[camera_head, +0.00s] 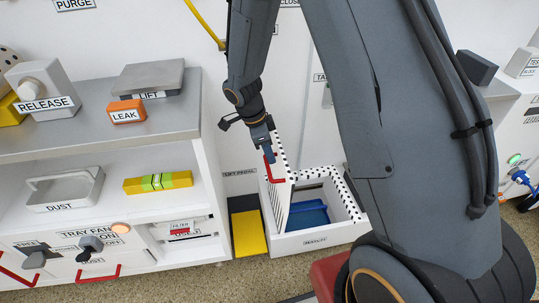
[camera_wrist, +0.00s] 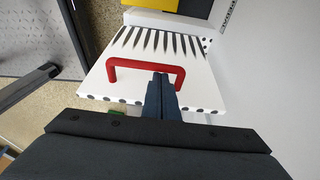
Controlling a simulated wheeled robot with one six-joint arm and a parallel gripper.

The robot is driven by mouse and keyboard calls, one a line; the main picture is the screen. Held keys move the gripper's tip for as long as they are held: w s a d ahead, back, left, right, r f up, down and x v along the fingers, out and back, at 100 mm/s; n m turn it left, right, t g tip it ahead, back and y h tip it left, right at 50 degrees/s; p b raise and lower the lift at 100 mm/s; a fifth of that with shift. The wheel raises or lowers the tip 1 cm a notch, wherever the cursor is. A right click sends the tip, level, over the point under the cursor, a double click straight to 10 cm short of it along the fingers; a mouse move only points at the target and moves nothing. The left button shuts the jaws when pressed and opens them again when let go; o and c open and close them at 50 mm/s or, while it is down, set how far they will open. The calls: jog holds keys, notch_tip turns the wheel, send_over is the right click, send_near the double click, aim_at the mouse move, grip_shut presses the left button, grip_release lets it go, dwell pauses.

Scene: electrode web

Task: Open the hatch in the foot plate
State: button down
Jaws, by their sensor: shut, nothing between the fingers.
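The hatch (camera_head: 280,190) is a white panel with black dots and dark slits, standing raised and roughly upright at the left side of a low white box (camera_head: 322,237) on the floor. The box is open on top, with a dotted rim and blue inside. A red handle (camera_head: 275,181) is on the hatch's outer face; it also shows in the wrist view (camera_wrist: 125,63). My gripper (camera_head: 269,156) is shut and empty, its fingertips (camera_wrist: 161,78) at the handle's right part in the wrist view. I cannot tell whether they touch it.
A shelf unit (camera_head: 203,165) with a yellow-green bar (camera_head: 158,182) and a tray (camera_head: 65,188) stands further left. The white wall is close behind. My arm covers much of the right side.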

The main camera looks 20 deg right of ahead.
jog(key=p+v, duration=0.2)
jog(key=v, duration=0.6)
jog(key=s+d+r+n+t+y, duration=0.15)
jog(key=s+r+n, duration=0.25)
jog(key=s+n, duration=0.4)
jog(key=s+d+r+n+t+y, duration=0.1)
jog(key=s+d+r+n+y, duration=0.15)
jog(key=s+r+n, duration=0.6)
jog(key=s+a+r+n+g, duration=0.1)
jog(key=s+a+r+n, duration=0.15)
jog(key=s+a, duration=0.3)
jog(key=s+a+r+n+g, duration=0.1)
jog(key=s+a+n, duration=0.3)
jog(key=a, duration=0.2)
jog(key=d+r+m+p, duration=0.4)
jog(key=d+r+p, duration=0.7)
jog(key=p, duration=1)
notch_tip(320, 180, up, 3)
jog(key=shift+d+f+h, duration=0.1)
jog(key=shift+d+h, duration=0.05)
jog(key=shift+h, duration=0.25)
